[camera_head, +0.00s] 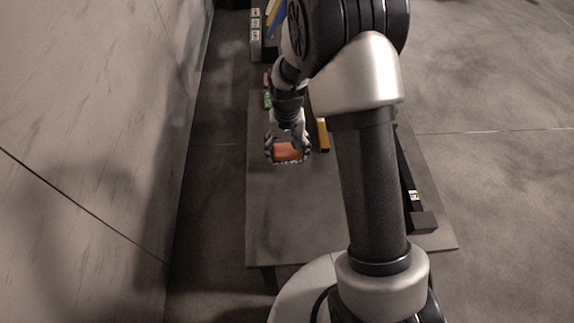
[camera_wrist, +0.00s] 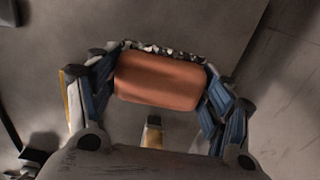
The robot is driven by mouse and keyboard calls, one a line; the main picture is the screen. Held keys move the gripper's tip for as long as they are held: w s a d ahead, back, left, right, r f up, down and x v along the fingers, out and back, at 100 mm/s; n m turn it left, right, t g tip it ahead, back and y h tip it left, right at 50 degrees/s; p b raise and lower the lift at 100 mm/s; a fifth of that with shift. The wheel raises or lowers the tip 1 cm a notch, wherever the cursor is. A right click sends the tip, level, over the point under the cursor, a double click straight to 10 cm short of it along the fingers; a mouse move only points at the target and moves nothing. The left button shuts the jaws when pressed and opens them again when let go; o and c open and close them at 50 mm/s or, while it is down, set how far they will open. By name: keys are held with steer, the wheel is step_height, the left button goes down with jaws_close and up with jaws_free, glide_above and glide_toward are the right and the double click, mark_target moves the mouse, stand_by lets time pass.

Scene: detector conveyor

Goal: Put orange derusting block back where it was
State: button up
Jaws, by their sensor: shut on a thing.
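The orange derusting block (camera_head: 288,152) is between the fingers of my gripper (camera_head: 287,154), over the left part of the table. In the wrist view the block (camera_wrist: 160,80) spans the space between both fingers of my gripper (camera_wrist: 160,85), which is shut on its two ends. I cannot tell exactly how high the block is above the table. A dark, patterned edge shows along the far side of the block in the wrist view.
The grey table (camera_head: 290,215) is clear in front of my gripper. A yellow bar (camera_head: 323,135) lies just right of it. Green (camera_head: 267,99) and red (camera_head: 266,79) items lie behind. A long black object (camera_head: 413,195) lies along the right. A wall stands left.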

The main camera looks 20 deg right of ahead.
mark_target(287, 168)
steer(key=shift+f+b, duration=0.75)
steer(key=shift+f, duration=2.4)
steer(key=shift+f, duration=0.2)
steer(key=o, duration=1.1)
steer(key=shift+r, duration=0.1)
